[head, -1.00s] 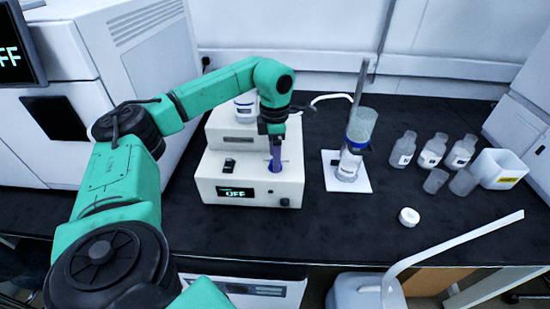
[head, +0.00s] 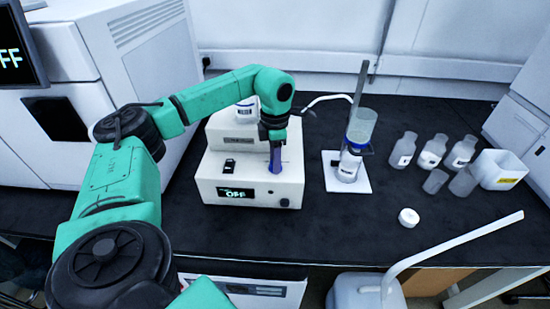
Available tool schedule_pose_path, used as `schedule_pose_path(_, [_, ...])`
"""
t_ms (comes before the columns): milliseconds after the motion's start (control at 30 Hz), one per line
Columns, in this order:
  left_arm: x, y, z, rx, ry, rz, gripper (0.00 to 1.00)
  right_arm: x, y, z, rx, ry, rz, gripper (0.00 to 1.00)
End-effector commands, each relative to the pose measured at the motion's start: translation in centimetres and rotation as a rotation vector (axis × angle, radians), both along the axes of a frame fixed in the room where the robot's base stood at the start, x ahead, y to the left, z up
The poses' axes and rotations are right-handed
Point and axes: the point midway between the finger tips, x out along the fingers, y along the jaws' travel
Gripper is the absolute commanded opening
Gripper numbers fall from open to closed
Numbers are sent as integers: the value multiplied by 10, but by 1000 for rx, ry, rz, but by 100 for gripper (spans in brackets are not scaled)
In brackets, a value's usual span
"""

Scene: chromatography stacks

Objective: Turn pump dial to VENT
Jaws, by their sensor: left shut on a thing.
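The pump (head: 225,183) is a white box on the black bench, with a small front display (head: 236,194) reading OFF in green-white. My left gripper (head: 275,166) points straight down onto the right part of its top. Its blue-purple fingers are shut on the dial there, which they hide almost wholly, so its pointer and any VENT mark cannot be read. A black switch (head: 229,165) sits to the left on the pump top, and a small dark knob (head: 285,202) is low on its front. My right gripper is not in view.
A filter flask assembly (head: 350,160) stands on a white plate right of the pump, joined by a thin white tube. Several clear bottles, a white bin (head: 499,169) and a cap (head: 408,217) are farther right.

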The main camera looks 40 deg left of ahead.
Motion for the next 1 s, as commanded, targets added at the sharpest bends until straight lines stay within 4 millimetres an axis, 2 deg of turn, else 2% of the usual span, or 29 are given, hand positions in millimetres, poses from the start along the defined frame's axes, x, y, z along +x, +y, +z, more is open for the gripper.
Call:
schedule_pose_path(267, [0, 0, 2, -1, 0, 179, 0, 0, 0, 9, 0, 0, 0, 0])
schedule_pose_path(1000, [1, 0, 3, -1, -4, 878, 0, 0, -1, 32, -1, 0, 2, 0])
